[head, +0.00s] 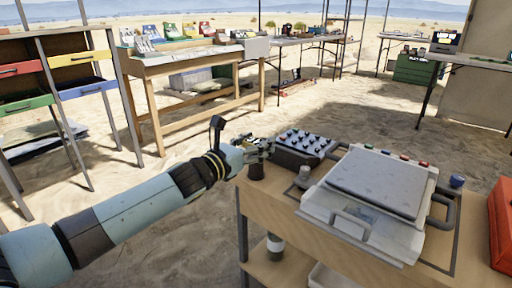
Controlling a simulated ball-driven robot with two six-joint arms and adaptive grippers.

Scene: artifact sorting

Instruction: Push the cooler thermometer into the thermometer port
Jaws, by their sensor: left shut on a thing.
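My left gripper (262,148) reaches in from the left over the near left corner of the wooden table. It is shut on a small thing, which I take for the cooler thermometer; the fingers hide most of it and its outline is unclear. A dark brown cylinder (256,172) stands upright just below the gripper. The cooler, a white box with a grey lid (375,183), sits to the right on the table, apart from the gripper. I cannot make out the thermometer port. My right gripper is not in view.
A dark rack with several knobs (304,143) lies just right of the gripper. A small grey cylinder (304,175) stands between it and the cooler. Other tables stand farther back on sand.

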